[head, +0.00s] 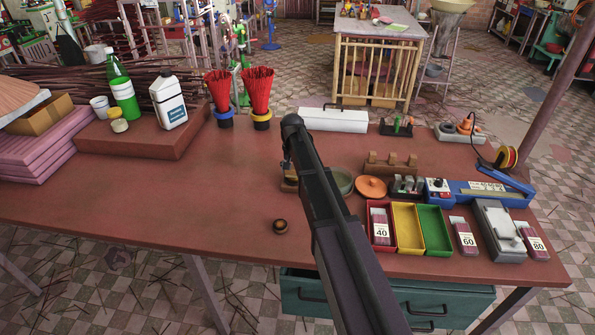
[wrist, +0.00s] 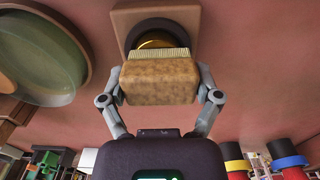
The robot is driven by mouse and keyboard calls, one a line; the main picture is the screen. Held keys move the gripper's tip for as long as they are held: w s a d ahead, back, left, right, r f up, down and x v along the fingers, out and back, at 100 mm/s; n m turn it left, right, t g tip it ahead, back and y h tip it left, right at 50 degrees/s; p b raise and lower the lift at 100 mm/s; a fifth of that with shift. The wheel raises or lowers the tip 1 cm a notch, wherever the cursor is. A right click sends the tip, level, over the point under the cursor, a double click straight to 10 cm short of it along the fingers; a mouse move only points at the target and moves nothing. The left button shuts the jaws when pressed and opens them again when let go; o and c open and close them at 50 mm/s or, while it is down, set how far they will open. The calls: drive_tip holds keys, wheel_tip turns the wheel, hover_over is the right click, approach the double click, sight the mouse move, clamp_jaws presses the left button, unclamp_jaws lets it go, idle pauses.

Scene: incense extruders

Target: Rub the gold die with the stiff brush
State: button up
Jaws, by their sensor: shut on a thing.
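The stiff brush (wrist: 158,84) has a tan speckled block and short pale bristles. My gripper (wrist: 160,92) is shut on its block, with one finger at each end. The bristles point toward the gold die (wrist: 160,42), which sits in a black ring on a square wooden base (wrist: 136,18). The bristles overlap the near edge of the die in the wrist view and hide part of it; I cannot tell whether they touch it. In the head view my arm hides the die and most of the brush, and only part of the wooden base (head: 289,186) shows.
A green bowl (head: 343,182) stands close beside the base. A small dark round piece (head: 280,226) lies in front. Colored trays (head: 407,236) and boxes fill the right side. Red incense bundles (head: 258,95) stand behind. The table's left front is clear.

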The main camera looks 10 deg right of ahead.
drive_tip(key=shift+w+a, duration=0.3)
drive_tip(key=shift+a, duration=0.5)
drive_tip(key=shift+r, duration=0.2)
wheel_tip(320, 180, up, 6)
drive_tip(key=p, duration=0.6)
drive_tip(key=shift+f, duration=0.1)
drive_tip(key=shift+r+p, duration=1.5)
drive_tip(key=shift+p, duration=0.05)
drive_tip(key=s+f+b, duration=0.3)
drive_tip(key=s, duration=0.5)
drive_tip(key=s+a+f+b, duration=0.1)
drive_tip(key=s+f+b, duration=0.1)
drive_tip(key=s, duration=0.7)
drive_tip(key=s+f+b, duration=0.3)
drive_tip(key=s, duration=0.6)
drive_tip(key=shift+s+a+f+b, duration=0.15)
drive_tip(key=shift+a+f+b, duration=0.15)
drive_tip(key=shift+f+b, duration=0.05)
